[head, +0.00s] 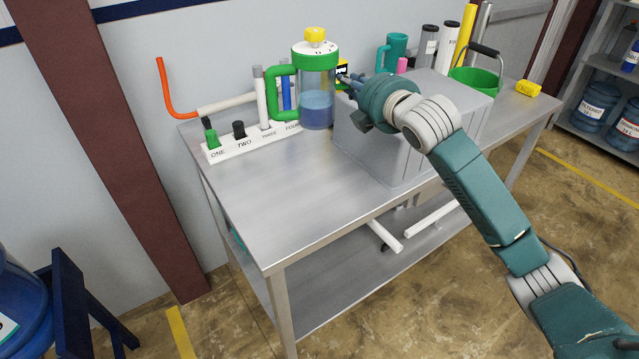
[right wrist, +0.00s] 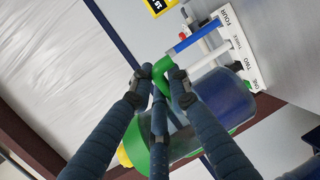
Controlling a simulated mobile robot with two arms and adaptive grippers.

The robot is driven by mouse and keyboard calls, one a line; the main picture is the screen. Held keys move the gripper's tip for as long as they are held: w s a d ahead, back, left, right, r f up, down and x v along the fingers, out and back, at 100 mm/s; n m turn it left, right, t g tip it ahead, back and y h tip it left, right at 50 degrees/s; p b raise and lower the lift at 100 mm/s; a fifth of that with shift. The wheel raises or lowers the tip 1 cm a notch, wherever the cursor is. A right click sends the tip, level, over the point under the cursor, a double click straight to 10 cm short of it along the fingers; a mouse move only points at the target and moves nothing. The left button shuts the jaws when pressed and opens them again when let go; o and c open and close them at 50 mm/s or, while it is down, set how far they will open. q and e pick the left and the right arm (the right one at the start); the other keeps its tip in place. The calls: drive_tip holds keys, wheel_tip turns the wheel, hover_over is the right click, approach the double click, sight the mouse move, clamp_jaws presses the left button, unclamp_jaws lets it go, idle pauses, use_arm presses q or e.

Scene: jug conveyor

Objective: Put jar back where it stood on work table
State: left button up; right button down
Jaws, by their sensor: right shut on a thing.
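The jar (head: 317,88) is clear with blue liquid in its lower part, a green lid, a yellow cap and a green handle on its left side. It is upright over the back of the grey work table (head: 290,205), in front of the numbered rack's right end. I cannot tell whether its base touches the table. My right gripper (head: 349,82) reaches it from the right, its fingertips hidden by the jar. In the right wrist view my right gripper's fingers (right wrist: 160,75) close around the jar's green handle (right wrist: 162,66). My left gripper is not in view.
A white rack (head: 248,142) marked ONE to FOUR stands on the table's left. A grey box (head: 385,150) stands right of the jar, with a green basket (head: 473,80) and teal mug (head: 396,48) behind. The table's front left is clear.

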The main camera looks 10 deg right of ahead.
drive_tip(key=shift+w, duration=0.1)
drive_tip(key=shift+f+p, duration=0.7)
drive_tip(key=shift+f, duration=8.8)
drive_tip(key=shift+f, duration=0.15)
drive_tip(key=c, duration=1.7)
unclamp_jaws()
drive_tip(key=shift+d+f, duration=0.1)
drive_tip(key=shift+f, duration=0.1)
drive_tip(key=shift+c, duration=0.2)
drive_tip(key=shift+o, duration=0.4)
